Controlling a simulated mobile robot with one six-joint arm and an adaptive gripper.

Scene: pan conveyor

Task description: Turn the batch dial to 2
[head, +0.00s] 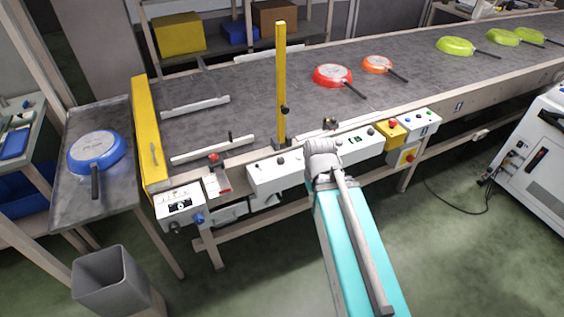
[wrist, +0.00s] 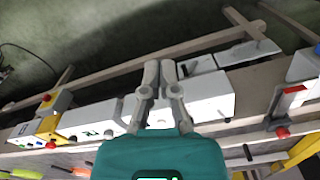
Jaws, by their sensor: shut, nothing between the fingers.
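A small white control box (head: 171,200) stands at the near left corner of the conveyor. Its top carries a black panel with a small round pale dial (head: 181,206), perhaps the batch dial; its markings are too small to read. A blue knob (head: 198,218) is on its side. My gripper (wrist: 159,66) is shut and empty, above the long white boxes along the conveyor's front, well to the right of that control box in the head view. In the wrist view, the box (wrist: 303,66) is partly visible at the right edge, its dial not readable.
A long white box with black knobs (head: 275,172) lies below my wrist. A red-handled lever (head: 214,158) stands between it and the control box. A yellow post (head: 281,90) rises behind. A grey bin (head: 105,280) stands front left; a blue pan (head: 97,150) lies on the side table.

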